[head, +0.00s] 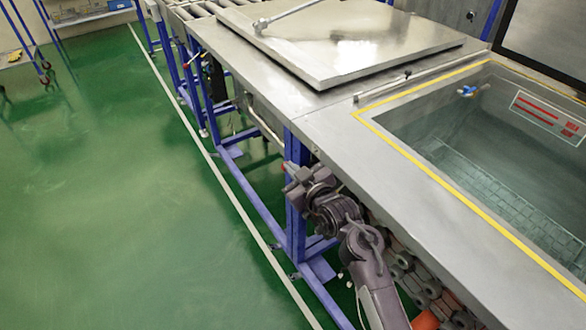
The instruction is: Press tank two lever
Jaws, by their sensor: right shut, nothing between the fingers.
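My right gripper (291,180) is at the front side of the steel bench, beside a blue frame leg and below the bench edge. It is shut and empty. My right arm comes up to it from the bottom of the picture. A small red part shows right by the fingertips; I cannot tell whether it is a lever or whether the fingers touch it. A small red-tipped lever (192,59) shows farther along the bench side. The near tank (480,150) stands open with clear liquid inside. The farther tank is covered by a flat steel lid (335,45). My left gripper is out of view.
Blue frame legs (297,215) and low rails stand under the bench. A roller conveyor (195,10) is at the back. The green floor (110,190) on the left is clear, with a white line along the bench. A blue-legged cart stands at the far left.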

